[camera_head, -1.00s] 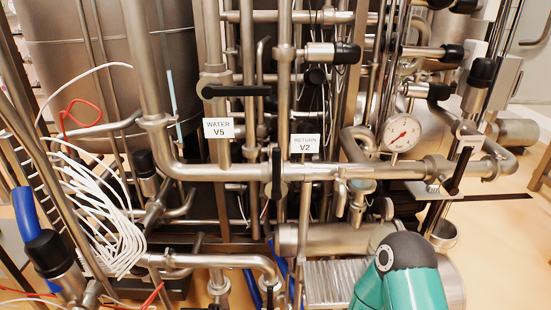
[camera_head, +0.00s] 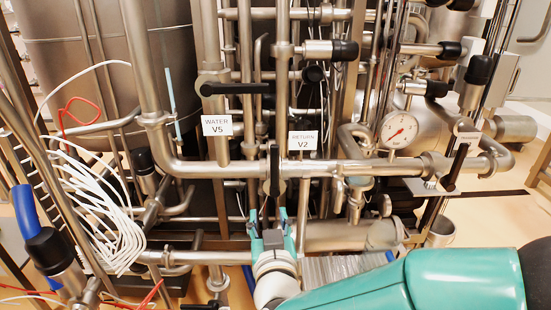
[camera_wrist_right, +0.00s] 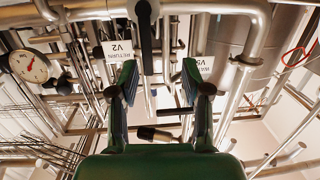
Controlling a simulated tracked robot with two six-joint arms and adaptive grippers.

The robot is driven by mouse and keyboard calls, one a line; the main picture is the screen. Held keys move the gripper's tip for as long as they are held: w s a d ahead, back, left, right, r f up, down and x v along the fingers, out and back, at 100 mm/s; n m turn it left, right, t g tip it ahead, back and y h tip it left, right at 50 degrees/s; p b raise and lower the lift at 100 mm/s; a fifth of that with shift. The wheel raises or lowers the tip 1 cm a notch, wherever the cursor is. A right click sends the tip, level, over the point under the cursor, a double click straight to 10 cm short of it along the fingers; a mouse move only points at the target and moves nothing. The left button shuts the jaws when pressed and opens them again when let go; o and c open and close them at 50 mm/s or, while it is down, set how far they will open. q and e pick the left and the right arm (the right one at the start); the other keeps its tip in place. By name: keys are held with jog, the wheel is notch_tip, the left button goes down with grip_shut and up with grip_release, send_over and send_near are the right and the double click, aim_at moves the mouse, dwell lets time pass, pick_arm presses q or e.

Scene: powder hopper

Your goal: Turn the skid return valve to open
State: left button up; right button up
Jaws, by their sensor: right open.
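The return valve's black lever handle (camera_head: 274,172) stands vertical on the horizontal steel pipe, left of the white RETURN V2 label (camera_head: 303,140). My right gripper (camera_head: 268,213) is just below the handle, pointing up at it, open and empty. In the right wrist view, which is upside down, the handle (camera_wrist_right: 146,45) lies between the lines of the two fingers (camera_wrist_right: 159,68), nearer the left finger. The RETURN V2 label also shows there (camera_wrist_right: 117,50). I cannot tell whether a finger touches the handle. My left gripper is out of view.
The WATER V5 label (camera_head: 217,125) hangs under a horizontal black handle (camera_head: 235,89) at upper left. A pressure gauge (camera_head: 399,130) and another black handle (camera_head: 455,167) are on the right. White cables (camera_head: 95,215) bunch at left. Pipes crowd all around.

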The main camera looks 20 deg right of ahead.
aim_at(275, 161)
notch_tip(275, 161, up, 5)
jog(key=s+d+m+h, duration=0.1)
jog(key=shift+t, duration=0.4)
jog(key=p+x, duration=0.1)
jog(key=x, duration=0.4)
jog(key=p+x, duration=0.1)
jog(key=x, duration=0.4)
jog(key=p+x, duration=0.1)
jog(key=x, duration=0.5)
jog(key=shift+d+f+p, duration=0.2)
jog(key=shift+d+p, duration=0.15)
jog(key=shift+p, duration=0.05)
grip_shut()
